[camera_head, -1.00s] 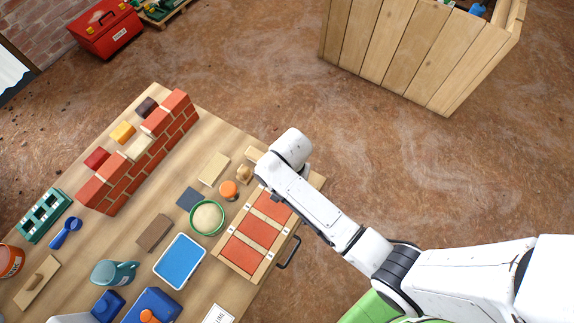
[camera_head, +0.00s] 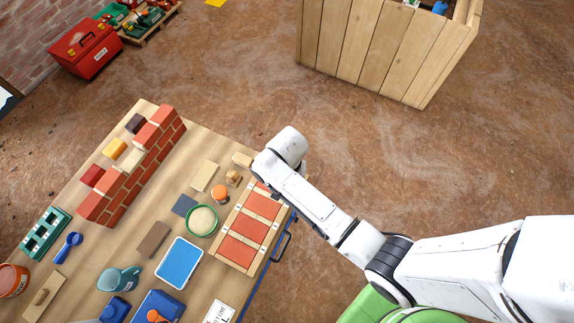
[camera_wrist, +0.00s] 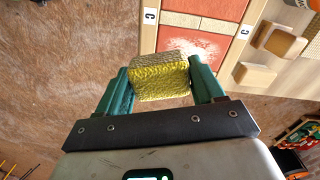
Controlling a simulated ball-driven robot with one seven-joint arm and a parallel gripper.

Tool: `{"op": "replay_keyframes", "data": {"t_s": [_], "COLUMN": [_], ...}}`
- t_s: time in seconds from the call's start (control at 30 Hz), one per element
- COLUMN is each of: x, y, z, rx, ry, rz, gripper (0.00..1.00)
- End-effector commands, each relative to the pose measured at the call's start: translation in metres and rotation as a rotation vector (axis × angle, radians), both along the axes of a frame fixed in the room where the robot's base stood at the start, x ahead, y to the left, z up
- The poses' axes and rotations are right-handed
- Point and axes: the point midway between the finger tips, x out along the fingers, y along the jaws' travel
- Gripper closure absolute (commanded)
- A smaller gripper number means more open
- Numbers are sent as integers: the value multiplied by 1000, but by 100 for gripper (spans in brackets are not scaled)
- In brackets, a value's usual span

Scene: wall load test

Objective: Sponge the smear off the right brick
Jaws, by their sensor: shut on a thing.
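My gripper (camera_wrist: 160,88) is shut on a yellow sponge (camera_wrist: 160,78), held between its two green fingers in the wrist view. Beyond the sponge, a red-orange brick (camera_wrist: 176,22) in a wooden frame bears a pale, whitish smear (camera_wrist: 202,48). The sponge overlaps the smear's near side in the picture; I cannot tell whether it touches. In the head view, the wooden frame (camera_head: 223,262) holds three bricks in a row. My arm's end is over its upper right end, by the rightmost brick (camera_head: 263,205), and hides the gripper and sponge.
A wooden block (camera_wrist: 276,40) sits beside the frame in the wrist view. In the head view, an orange-lidded jar (camera_head: 220,194), a green bowl (camera_head: 202,220) and a blue tray (camera_head: 179,263) stand left of the frame. A small brick wall (camera_head: 135,170) stands farther left. A black handle (camera_head: 283,246) juts from the table edge.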

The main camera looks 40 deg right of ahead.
Motion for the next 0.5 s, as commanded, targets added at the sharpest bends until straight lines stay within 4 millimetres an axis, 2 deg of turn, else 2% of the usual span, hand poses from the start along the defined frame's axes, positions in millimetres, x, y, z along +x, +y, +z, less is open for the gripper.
{"op": "replay_keyframes", "data": {"t_s": [0.03,0.2,0.5], "x": [1,4,4], "y": [-2,-6,-8], "z": [10,23,26], "rx": [0,0,0], "ry": [0,0,0], "rz": [-1,0,2], "gripper": [71,71,71]}}
